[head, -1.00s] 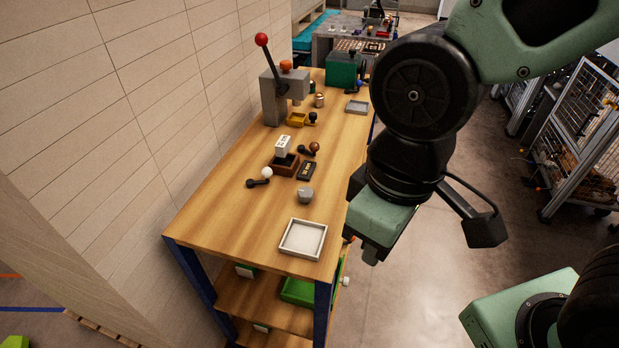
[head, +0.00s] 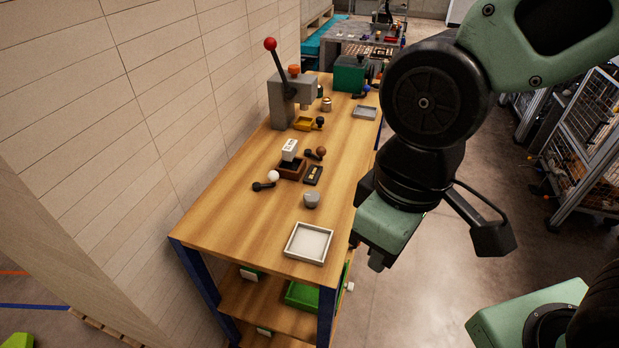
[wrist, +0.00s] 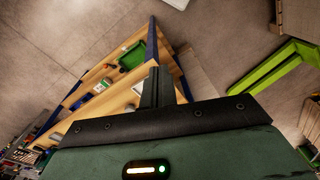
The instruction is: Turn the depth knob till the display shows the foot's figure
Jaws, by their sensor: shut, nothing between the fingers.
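A grey press (head: 288,98) stands at the wall side of the wooden bench, with a red-balled lever (head: 277,62) and an orange knob (head: 294,70) on top. I cannot tell for sure which knob is the depth knob. A round grey knob-like piece (head: 312,201) sits nearer on the bench. A small black plate with pale marks (head: 313,175) lies behind it, and a white block with dark marks (head: 289,150) stands on a brown base. No figure is readable. My gripper (head: 376,263) is shut and empty, off the bench's right edge; its fingers also show in the wrist view (wrist: 156,87).
A grey tray (head: 309,243) lies at the bench's near end. Small ball-ended handles (head: 266,182), a yellow tray (head: 304,124) and a green box (head: 350,75) also stand on the bench. A green bin (head: 302,295) is on the lower shelf.

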